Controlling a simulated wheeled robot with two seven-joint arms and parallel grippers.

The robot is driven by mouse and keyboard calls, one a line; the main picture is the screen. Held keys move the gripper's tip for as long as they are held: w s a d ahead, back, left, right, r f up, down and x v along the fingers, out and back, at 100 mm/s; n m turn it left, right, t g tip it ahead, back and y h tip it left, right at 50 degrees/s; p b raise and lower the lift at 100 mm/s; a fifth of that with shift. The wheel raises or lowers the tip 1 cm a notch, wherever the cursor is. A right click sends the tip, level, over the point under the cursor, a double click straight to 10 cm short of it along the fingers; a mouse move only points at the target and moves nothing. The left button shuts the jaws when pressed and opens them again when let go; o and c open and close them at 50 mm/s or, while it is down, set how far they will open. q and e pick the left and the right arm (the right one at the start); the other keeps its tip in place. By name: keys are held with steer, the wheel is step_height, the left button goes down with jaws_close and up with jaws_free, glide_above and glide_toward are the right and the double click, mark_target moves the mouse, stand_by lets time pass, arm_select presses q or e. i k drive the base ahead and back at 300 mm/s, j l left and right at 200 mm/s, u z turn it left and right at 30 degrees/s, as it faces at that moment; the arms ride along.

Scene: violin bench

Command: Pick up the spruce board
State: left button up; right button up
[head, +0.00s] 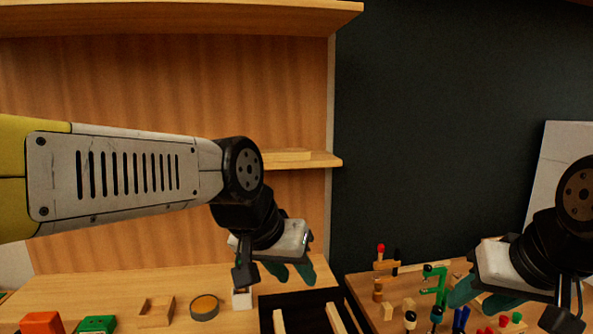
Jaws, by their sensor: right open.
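A pale, thin wooden piece (288,155) lies on the middle shelf near its right end, partly hidden behind my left arm. It may be the spruce board, but I cannot tell for sure. My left gripper (290,272) hangs below that shelf, over the back of the bench, with its teal fingers angled down. It is apart from the pale piece, and the gap between its fingers is unclear. My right gripper (482,297) is open at the right, above the bench with the small tools, and its fingers show nothing held.
The wooden shelf unit (342,162) has an upper shelf (180,18) above my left arm. On the bench are a red block (41,322), a green block (98,324), a wooden block (157,311) and a round tin (204,307). A green clamp (437,284) stands at the right among several small tools.

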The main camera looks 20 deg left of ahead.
mark_target(272, 154)
steer(key=u, duration=0.85)
